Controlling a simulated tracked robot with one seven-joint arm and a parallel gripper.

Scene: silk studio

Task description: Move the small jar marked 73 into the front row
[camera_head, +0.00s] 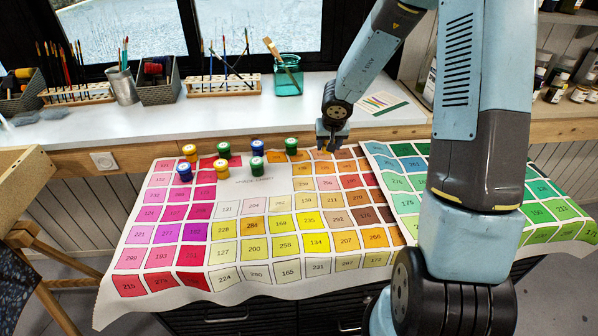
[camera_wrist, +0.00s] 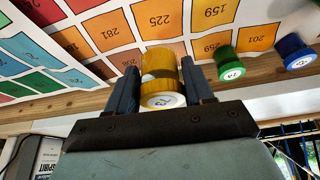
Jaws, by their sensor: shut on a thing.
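My gripper (camera_head: 332,143) is low over the chart's back edge, right of the jars. In the head view my fingers mostly hide this jar. The back row holds a yellow jar (camera_head: 190,152), a green jar (camera_head: 223,150), a blue jar (camera_head: 257,147) and a green jar (camera_head: 291,146). The front row holds a blue jar (camera_head: 184,173), a yellow jar (camera_head: 222,171) and a green jar (camera_head: 257,169).
The jars stand on a numbered colour chart (camera_head: 222,256). Chart space right of the front green jar is clear. A second green chart (camera_head: 410,166) lies to the right. Brush racks (camera_head: 223,88) and a teal glass (camera_head: 288,78) stand behind on the white counter.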

